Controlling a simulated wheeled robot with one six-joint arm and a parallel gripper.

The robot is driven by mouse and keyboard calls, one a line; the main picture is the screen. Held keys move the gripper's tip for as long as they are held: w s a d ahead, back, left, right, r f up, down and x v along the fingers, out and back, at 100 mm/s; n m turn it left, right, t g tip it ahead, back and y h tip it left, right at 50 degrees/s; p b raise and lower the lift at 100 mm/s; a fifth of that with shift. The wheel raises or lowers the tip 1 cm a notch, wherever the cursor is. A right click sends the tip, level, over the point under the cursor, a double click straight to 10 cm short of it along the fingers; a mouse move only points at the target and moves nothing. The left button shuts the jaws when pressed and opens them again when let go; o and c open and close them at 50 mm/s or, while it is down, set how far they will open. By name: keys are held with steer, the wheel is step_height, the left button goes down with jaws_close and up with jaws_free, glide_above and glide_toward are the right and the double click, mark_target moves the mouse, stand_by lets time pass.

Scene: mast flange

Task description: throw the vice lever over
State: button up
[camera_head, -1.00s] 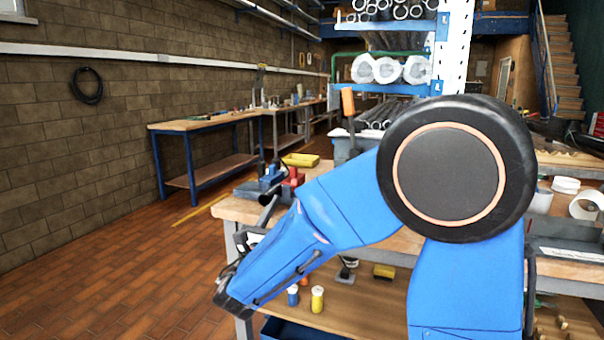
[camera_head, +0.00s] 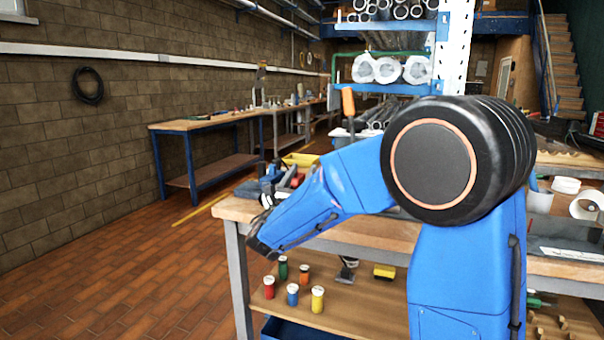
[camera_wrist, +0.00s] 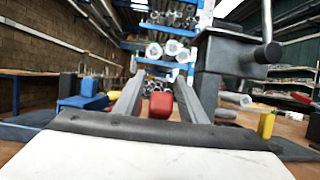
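In the wrist view a dark grey vice body (camera_wrist: 228,55) stands close at the right. A bar, the lever (camera_wrist: 267,20), rises upright from a rounded boss (camera_wrist: 268,52) at its right side. My gripper (camera_wrist: 160,76) is to the left of the vice, its two grey fingers apart and pointing forward. Neither finger touches the lever. A red block (camera_wrist: 160,105) shows between the fingers and seems to lie beyond them, not gripped. In the head view my arm covers much of this area, and I cannot make out the lever there.
The floor (camera_head: 110,270) at left is clear.

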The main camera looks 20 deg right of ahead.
steer(key=shift+w+d+r, duration=0.1)
steer(key=shift+c, duration=0.4)
jaws_close()
